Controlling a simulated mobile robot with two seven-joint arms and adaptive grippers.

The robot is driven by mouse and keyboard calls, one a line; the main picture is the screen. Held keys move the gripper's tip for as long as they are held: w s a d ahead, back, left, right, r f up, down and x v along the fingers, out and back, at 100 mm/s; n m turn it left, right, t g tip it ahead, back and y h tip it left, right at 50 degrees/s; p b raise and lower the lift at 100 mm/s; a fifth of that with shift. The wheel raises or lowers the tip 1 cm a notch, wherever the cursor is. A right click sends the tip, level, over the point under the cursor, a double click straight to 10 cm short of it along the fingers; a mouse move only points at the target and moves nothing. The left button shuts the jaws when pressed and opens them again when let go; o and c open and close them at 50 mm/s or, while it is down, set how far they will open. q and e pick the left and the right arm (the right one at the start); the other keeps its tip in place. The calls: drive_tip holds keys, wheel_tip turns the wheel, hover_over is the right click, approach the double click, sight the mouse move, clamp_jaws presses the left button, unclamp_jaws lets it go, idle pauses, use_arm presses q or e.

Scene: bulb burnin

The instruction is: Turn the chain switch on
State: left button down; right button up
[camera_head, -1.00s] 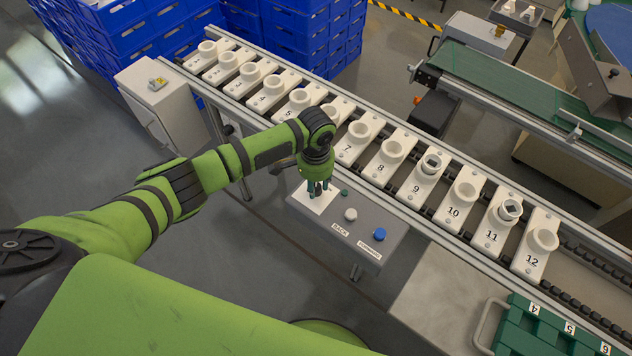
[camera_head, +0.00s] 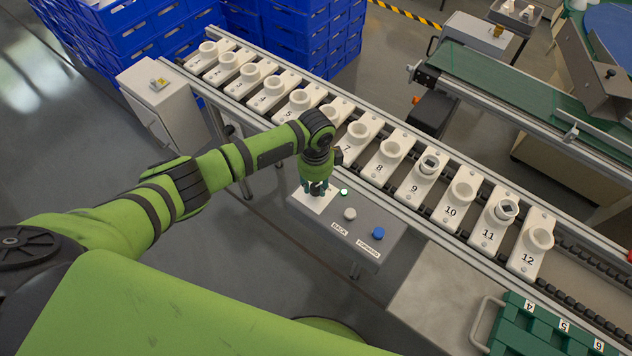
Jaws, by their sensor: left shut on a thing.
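My left gripper (camera_head: 315,188) points down over the grey control panel (camera_head: 303,216), above its white plate (camera_head: 315,203). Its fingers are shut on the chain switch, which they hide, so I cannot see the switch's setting. Just right of the plate, a small green lamp (camera_head: 344,192) shines bright. My right gripper is not in view.
The panel also carries a white BACK button (camera_head: 349,213) and a blue FORWARD button (camera_head: 378,233). Behind it runs a chain conveyor with numbered white socket carriers (camera_head: 382,165). A green case (camera_head: 540,325) stands at the lower right. Blue crates (camera_head: 300,40) are stacked behind.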

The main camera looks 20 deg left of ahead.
sight(313, 186)
use_arm(q)
drive_tip(key=shift+s+a+f+m, duration=0.1)
drive_tip(key=shift+a+m, duration=0.1)
drive_tip(key=shift+m, duration=0.55)
drive_tip(key=shift+s+a+f+m, duration=0.1)
drive_tip(key=shift+a+m, duration=0.05)
drive_tip(key=shift+m, duration=0.6)
drive_tip(key=c, duration=0.9)
unclamp_jaws()
drive_tip(key=shift+w, duration=0.1)
drive_tip(key=shift+r, duration=0.1)
drive_tip(key=shift+w+d+r, duration=0.15)
drive_tip(key=shift+d+r, duration=0.05)
drive_tip(key=shift+r, duration=0.2)
wheel_tip(313, 186, up, 11)
drive_tip(key=shift+a, duration=0.2)
